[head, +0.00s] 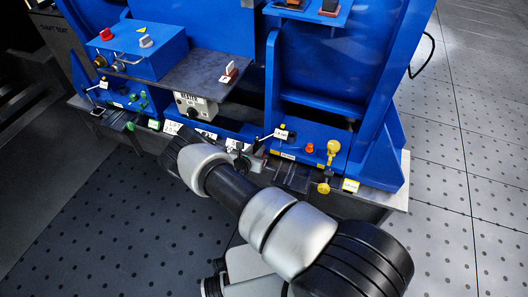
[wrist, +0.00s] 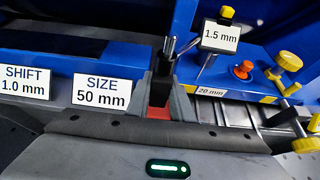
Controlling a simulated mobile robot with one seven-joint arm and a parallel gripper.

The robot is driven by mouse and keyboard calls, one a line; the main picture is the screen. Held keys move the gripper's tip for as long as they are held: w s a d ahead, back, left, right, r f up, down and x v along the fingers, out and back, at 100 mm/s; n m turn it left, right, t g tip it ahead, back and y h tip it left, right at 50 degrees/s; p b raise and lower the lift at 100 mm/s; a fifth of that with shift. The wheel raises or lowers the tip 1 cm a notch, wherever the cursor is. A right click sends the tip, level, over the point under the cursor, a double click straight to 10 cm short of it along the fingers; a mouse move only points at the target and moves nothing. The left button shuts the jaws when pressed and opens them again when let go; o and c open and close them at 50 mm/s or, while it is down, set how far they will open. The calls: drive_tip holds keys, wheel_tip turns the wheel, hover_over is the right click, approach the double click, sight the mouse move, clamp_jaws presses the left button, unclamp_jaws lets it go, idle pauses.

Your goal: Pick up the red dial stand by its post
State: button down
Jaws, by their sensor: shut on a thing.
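My gripper (wrist: 160,98) is shut on the red dial stand (wrist: 158,113) at the middle of the wrist view. The grey fingers stand on either side of its dark upright part, with red showing low between them. Metal rods (wrist: 169,48) stick up above the fingers. The stand's lower end is hidden by my gripper's body, so I cannot tell whether it touches the surface below. In the head view my arm reaches to the front edge of the blue machine, and my wrist hides most of the gripper.
Signs reading "SIZE 50 mm" (wrist: 101,92) and "SHIFT 1.0 mm" (wrist: 23,83) stand to the left. A "1.5 mm" tag (wrist: 220,38), an orange knob (wrist: 243,69) and yellow knobs (wrist: 290,61) are to the right. The blue control box (head: 143,50) is at upper left.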

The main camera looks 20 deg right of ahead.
drive_tip(key=shift+w+r, duration=0.1)
drive_tip(key=shift+r, duration=0.05)
idle(0.3)
drive_tip(key=shift+r, duration=0.2)
drive_tip(key=shift+r+p, duration=0.8)
drive_tip(key=shift+p, duration=0.1)
drive_tip(key=s+a+p, duration=0.2)
drive_tip(key=s+a, duration=0.2)
drive_tip(key=s, duration=0.2)
drive_tip(key=shift+s+a+p, duration=0.25)
drive_tip(key=shift+a+p, duration=0.1)
drive_tip(key=shift+p, duration=0.05)
idle(0.3)
